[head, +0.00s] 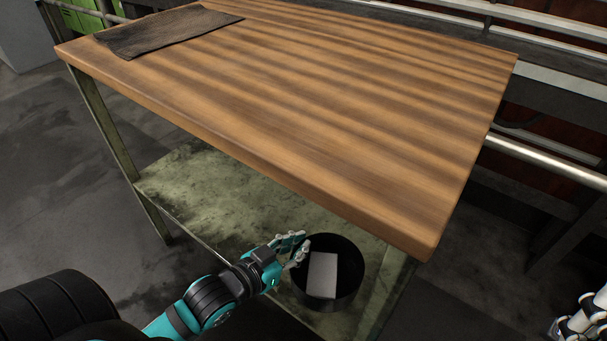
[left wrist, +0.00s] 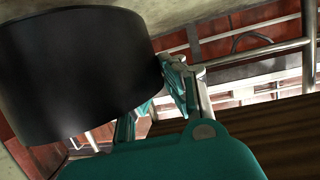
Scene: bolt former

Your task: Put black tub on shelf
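The black tub (head: 345,291) is upright on the table's lower green metal shelf (head: 200,190), near its right end. A light grey block (head: 322,275) lies inside. My left gripper (head: 296,247) reaches from the left to the tub's upper-left rim, with its two fingers apart. In the left wrist view, the tub (left wrist: 80,75) fills the upper left, and the fingers (left wrist: 160,100) are close beside its wall. One finger is partly hidden behind the tub, so contact is unclear. My right gripper (head: 578,322) shows only partly at the lower right corner; its fingers are unclear.
The wooden tabletop (head: 300,90) overhangs the lower shelf, close above the tub. A dark cloth (head: 165,30) lies at its far left; the rest is clear. A table leg (head: 120,150) stands at the left. Metal rails (head: 550,159) run behind and to the right.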

